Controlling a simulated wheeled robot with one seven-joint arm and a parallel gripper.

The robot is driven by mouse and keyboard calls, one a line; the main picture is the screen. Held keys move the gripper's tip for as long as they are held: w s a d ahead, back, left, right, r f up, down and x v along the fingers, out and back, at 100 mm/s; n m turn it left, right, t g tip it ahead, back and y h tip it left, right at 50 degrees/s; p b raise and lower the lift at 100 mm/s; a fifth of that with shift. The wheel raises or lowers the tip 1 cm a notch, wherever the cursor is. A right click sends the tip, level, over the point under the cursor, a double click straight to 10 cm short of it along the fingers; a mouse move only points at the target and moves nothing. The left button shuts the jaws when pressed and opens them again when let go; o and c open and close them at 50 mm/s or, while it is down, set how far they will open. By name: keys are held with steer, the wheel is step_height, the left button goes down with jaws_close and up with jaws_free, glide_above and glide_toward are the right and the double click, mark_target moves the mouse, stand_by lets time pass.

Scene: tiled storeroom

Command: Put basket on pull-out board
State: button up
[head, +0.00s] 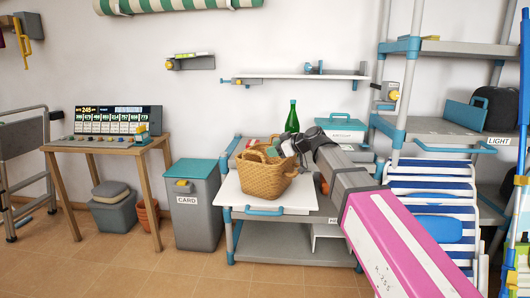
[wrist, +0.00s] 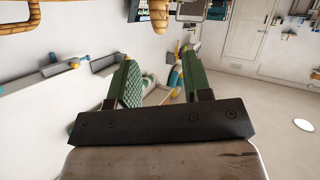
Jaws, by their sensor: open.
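The wicker basket (head: 265,181) appears to stand upright on the white pull-out board (head: 232,196), which sticks out from the grey shelf unit and has a blue front handle. Its looped handles show above the rim. My gripper (head: 300,144) is at the basket's upper right, close to its rim; whether it touches is hard to tell. In the wrist view my gripper (wrist: 157,78) has its two green-padded fingers spread apart, with no basket between them.
A green bottle (head: 292,117) and a blue-lidded box (head: 340,129) stand behind the basket. A grey bin marked CARD (head: 194,213) is left of the unit. Blue-and-white striped loungers (head: 425,190) are at right. Tiled floor in front is clear.

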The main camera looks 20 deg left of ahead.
steer(key=shift+v, duration=1.35)
steer(key=w+d+f+m+h, duration=0.3)
steer(key=d+f+m+h, duration=0.45)
steer(key=d+f, duration=1.55)
steer(key=s+d+f+m+h, duration=0.2)
steer(key=d+f, duration=0.4)
steer(key=d, duration=0.3)
steer(key=s+d+f+m+g+h, duration=0.1)
steer(key=s+d+f+m+h, duration=0.1)
steer(key=s+d+f+m, duration=0.3)
steer(key=s+d+f+m+g+h, duration=0.1)
steer(key=s+d+f+m, duration=0.3)
steer(key=d+f, duration=0.4)
steer(key=d+h, duration=0.1)
steer(key=d, duration=0.5)
steer(key=shift+s, duration=0.3)
